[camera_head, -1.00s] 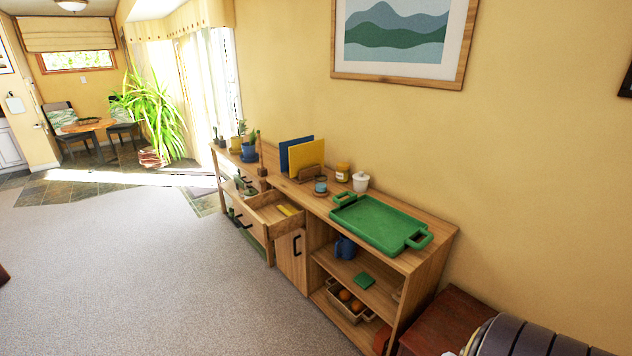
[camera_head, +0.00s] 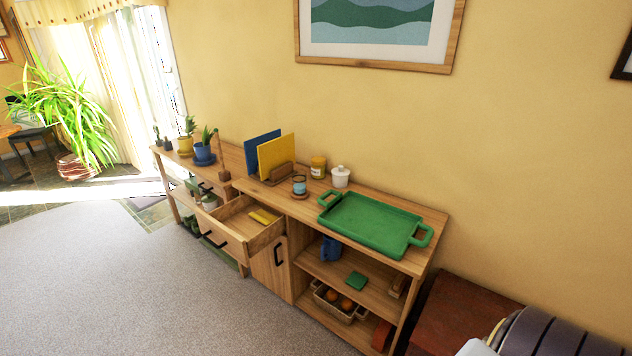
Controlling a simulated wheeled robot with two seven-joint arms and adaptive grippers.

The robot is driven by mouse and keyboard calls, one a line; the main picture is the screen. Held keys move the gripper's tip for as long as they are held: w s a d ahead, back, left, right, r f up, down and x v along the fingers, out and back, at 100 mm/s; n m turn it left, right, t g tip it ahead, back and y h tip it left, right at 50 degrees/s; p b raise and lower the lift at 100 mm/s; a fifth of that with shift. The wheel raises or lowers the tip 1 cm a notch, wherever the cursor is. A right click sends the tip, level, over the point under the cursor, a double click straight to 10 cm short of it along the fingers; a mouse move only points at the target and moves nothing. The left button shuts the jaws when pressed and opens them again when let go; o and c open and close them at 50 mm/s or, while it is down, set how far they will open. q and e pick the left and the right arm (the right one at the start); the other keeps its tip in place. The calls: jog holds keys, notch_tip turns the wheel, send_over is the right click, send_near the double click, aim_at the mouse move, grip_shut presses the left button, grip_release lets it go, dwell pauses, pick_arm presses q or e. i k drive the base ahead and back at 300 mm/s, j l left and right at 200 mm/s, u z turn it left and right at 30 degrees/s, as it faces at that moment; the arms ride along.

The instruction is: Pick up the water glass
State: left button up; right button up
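A small bluish glass (camera_head: 299,184), which looks like the water glass, stands upright on a brown coaster (camera_head: 300,195) on top of the wooden sideboard (camera_head: 262,192). It is in front of the yellow jar and left of the green tray. Neither of my grippers shows in the head view, so nothing is seen touching the glass.
A green tray (camera_head: 370,224), a white lidded pot (camera_head: 340,177), a yellow jar (camera_head: 318,167) and upright folders (camera_head: 277,155) share the sideboard top. An open drawer (camera_head: 222,240) juts out below. A dark red low table (camera_head: 458,312) stands at right. Carpet in front is clear.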

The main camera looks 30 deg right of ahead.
aim_at(299, 182)
jog(key=i+j+z, duration=0.25)
jog(key=z, duration=0.15)
jog(key=i+j+z, duration=0.6)
jog(key=j, duration=0.2)
jog(key=i+j+z, duration=0.2)
jog(key=j, duration=0.2)
